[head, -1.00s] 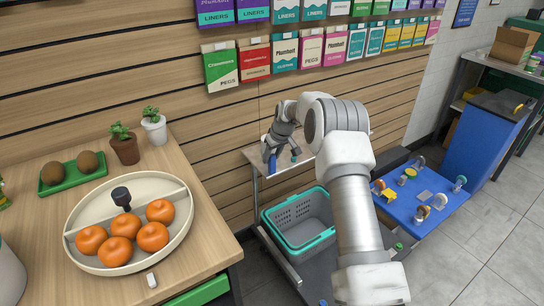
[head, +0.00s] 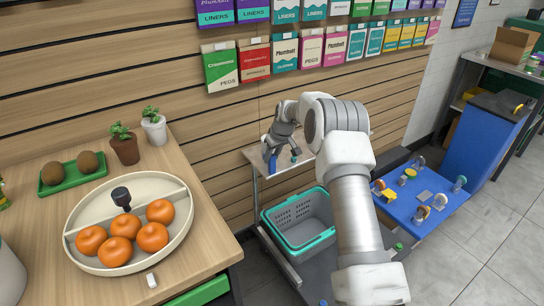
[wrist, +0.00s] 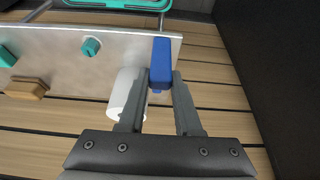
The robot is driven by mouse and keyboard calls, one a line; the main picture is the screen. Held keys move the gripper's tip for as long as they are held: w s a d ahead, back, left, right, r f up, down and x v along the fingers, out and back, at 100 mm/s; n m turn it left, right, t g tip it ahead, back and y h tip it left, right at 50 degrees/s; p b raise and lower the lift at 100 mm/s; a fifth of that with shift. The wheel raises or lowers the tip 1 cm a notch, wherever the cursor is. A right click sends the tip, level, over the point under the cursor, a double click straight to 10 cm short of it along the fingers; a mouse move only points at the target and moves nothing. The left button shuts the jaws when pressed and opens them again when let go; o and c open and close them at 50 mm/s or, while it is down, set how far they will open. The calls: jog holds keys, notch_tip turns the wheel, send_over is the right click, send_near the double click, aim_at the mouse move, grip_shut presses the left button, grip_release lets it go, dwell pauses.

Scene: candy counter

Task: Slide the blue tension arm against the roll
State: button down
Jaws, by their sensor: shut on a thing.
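The blue tension arm (wrist: 161,58) is a blue block-like bar between the fingers of my gripper (wrist: 162,82) in the wrist view. My gripper is shut on it. The white roll (wrist: 124,92) lies just left of the blue arm, partly hidden by my left finger. The roll is mostly hidden there.
The metal shelf (wrist: 75,50) also carries a teal knob (wrist: 91,46), another teal piece (wrist: 7,56) and a tan block (wrist: 26,88). A grey basket with a teal rim (head: 327,240) stands below. A blue table (head: 415,223) with several small items is at the right.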

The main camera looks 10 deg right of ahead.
dwell(0.6)
jog(key=shift+w+a+p, duration=0.2)
jog(key=shift+w+a, duration=0.1)
jog(key=shift+w, duration=0.5)
jog(key=shift+w+a+p, duration=0.15)
jog(key=shift+w+a, duration=0.15)
jog(key=shift+w, duration=0.45)
jog(key=c, duration=0.6)
grip_release()
jog(key=p+v, duration=0.3)
jog(key=v, duration=1.4)
jog(key=shift+s+r, duration=0.15)
jog(key=shift+s, duration=0.05)
